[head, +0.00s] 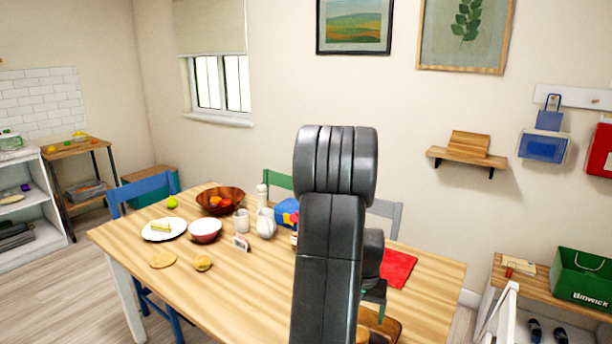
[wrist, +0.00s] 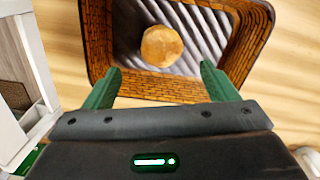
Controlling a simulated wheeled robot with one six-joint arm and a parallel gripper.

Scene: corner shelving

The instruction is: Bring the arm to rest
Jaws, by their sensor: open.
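My arm (head: 330,230) stands raised in the middle of the head view and hides part of the table. In the wrist view my gripper (wrist: 160,75) has its two green fingers spread apart with nothing between them. The fingers are over the near side of a brown woven basket (wrist: 150,84). A round bread roll (wrist: 161,46) lies inside the basket, apart from the fingers. In the head view only a brown piece that looks like the basket (head: 388,326) shows beside my arm, at the bottom.
A bench with a green box (head: 582,279) is at right. Chairs surround the table.

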